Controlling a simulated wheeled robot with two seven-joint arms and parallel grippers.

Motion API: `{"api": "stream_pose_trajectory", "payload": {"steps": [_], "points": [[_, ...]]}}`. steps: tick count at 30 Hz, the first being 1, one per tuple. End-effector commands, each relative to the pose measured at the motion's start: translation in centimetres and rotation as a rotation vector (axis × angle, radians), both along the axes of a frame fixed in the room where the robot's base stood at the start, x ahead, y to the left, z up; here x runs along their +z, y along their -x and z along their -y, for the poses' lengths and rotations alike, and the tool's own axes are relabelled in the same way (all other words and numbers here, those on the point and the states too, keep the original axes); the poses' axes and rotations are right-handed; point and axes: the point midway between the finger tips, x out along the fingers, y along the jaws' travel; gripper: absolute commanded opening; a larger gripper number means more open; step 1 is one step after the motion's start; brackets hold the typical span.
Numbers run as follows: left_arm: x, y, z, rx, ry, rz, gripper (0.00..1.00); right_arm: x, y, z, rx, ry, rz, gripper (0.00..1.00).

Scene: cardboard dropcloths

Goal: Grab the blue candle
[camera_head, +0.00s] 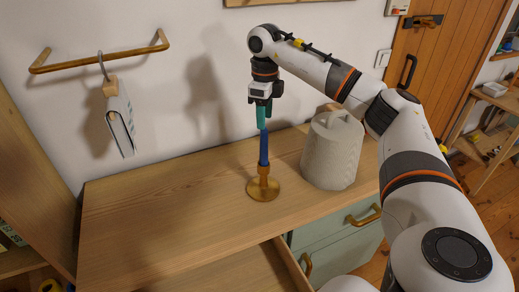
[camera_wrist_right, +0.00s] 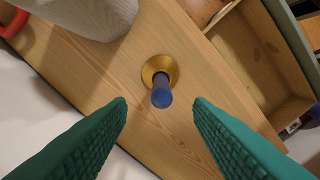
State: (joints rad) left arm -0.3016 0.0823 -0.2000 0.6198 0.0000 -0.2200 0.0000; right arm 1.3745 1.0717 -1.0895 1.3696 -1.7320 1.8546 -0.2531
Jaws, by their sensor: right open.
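The blue candle (camera_head: 264,149) stands upright in a brass holder (camera_head: 263,190) on the wooden dresser top. In the right wrist view the candle (camera_wrist_right: 161,94) is seen from above, with the round brass base (camera_wrist_right: 168,65) around its foot. My right gripper (camera_head: 262,125) points down directly above the candle. Its green fingers are open, and in the wrist view the fingertips (camera_wrist_right: 161,104) lie to either side of the candle's top, apart from it. I cannot tell whether the top reaches between the tips. My left gripper is not in view.
The dresser top (camera_head: 150,215) is clear on the left. A drawer (camera_head: 235,272) is open at the front.

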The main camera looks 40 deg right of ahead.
Motion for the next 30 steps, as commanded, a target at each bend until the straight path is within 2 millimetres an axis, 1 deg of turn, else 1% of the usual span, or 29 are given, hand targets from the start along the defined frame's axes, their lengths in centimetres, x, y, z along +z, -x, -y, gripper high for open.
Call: {"api": "stream_pose_trajectory", "payload": {"steps": [1,3,6,8,11,14,15,18,21,27,29,30], "points": [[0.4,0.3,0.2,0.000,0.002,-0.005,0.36,-0.7,0.1,0.0,0.000,0.000,-0.004,0.47],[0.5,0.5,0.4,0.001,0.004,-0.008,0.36,-1.6,0.0,0.0,0.000,-0.001,-0.002,0.47],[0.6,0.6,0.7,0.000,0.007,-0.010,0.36,-2.3,0.0,-0.1,0.001,-0.002,0.001,0.47],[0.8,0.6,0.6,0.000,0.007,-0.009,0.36,-2.6,0.0,-0.1,0.001,-0.002,0.000,0.47],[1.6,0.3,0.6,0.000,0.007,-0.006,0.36,-3.6,0.1,-0.1,0.000,-0.002,-0.003,0.47],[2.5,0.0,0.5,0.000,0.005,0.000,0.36,-5.2,0.2,-0.1,0.000,-0.002,-0.003,0.47],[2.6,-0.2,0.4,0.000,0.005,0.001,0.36,-5.9,0.2,-0.1,0.000,-0.002,-0.002,0.47],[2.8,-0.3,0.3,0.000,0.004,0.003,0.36,-7.1,0.2,-0.1,0.000,-0.003,-0.001,0.47],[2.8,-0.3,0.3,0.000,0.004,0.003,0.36,-7.6,0.1,-0.1,0.000,-0.003,0.001,0.47],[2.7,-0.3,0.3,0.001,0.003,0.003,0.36,-7.7,0.1,-0.1,0.001,-0.003,0.002,0.47],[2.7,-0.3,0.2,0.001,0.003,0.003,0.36,-7.7,0.1,-0.1,0.001,-0.003,0.002,0.37],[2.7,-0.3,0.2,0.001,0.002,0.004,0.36,-7.7,0.1,-0.1,0.001,-0.003,0.002,0.30]]}}
